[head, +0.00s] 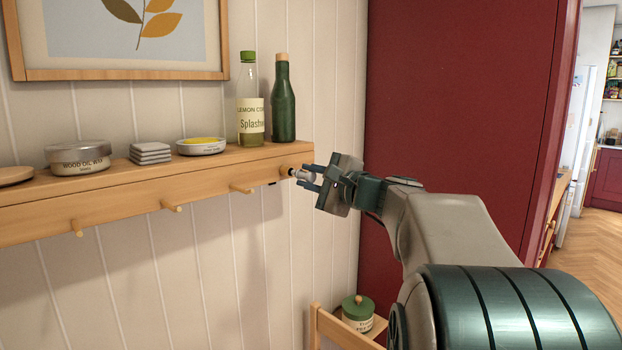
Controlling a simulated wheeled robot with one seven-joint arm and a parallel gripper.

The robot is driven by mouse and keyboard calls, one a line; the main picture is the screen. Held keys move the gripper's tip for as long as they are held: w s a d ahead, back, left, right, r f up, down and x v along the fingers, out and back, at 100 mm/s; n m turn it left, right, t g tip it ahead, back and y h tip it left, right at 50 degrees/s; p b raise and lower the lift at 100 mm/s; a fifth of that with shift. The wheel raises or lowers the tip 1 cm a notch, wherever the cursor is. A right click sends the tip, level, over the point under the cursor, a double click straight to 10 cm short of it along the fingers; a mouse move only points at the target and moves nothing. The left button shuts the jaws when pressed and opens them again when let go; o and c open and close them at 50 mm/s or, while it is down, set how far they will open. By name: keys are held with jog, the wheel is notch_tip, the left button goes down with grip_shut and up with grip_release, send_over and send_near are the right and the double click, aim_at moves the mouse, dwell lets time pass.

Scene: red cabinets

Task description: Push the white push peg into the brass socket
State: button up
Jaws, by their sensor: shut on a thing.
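The white push peg (308,176) is held between the two fingers of my gripper (304,177), which is shut on it. The peg points left toward the right end of the wooden rail, and its narrow tip reaches close to the rail face. A small brass-coloured spot there, the brass socket (284,171), sits at the tip. I cannot tell whether the tip touches or has entered the socket. The view is small, and the fingers partly cover the peg.
The wooden shelf (130,185) has several wooden pegs below it. On it stand a green-capped bottle (250,105), a dark green bottle (283,103), tins and stacked grey coasters (151,153). A red cabinet (455,90) rises at right. A green-lidded jar (357,312) stands below.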

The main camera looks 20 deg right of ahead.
jog(key=shift+x, duration=1.1)
jog(key=o, duration=1)
jog(key=shift+o, duration=0.2)
jog(key=b+v, duration=0.2)
jog(key=v, duration=1.2)
jog(key=shift+a+f, duration=0.1)
